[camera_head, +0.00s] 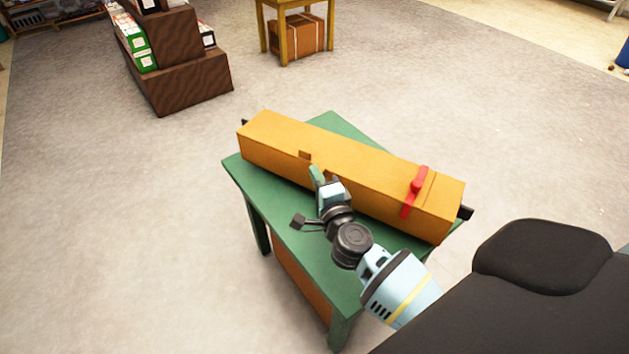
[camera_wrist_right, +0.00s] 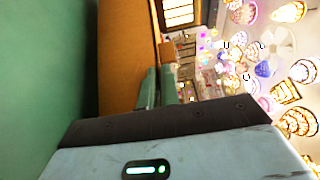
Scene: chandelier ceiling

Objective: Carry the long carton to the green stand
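The long orange carton (camera_head: 345,172) lies flat across the top of the green stand (camera_head: 276,192). A red band (camera_head: 415,190) wraps it near its right end, and dark pieces stick out at both ends. My right gripper (camera_head: 317,178) is at the carton's near long side, by a small brown tab (camera_head: 305,155). In the right wrist view the carton (camera_wrist_right: 128,62) fills the area left of the fingers. The two fingers (camera_wrist_right: 158,88) are close together, with nothing clearly held between them. My left gripper is not in view.
A brown stepped shelf (camera_head: 190,80) with boxes stands at the back left. A yellow table (camera_head: 292,12) with a brown box (camera_head: 298,38) under it stands behind the stand. The grey floor around the stand is clear.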

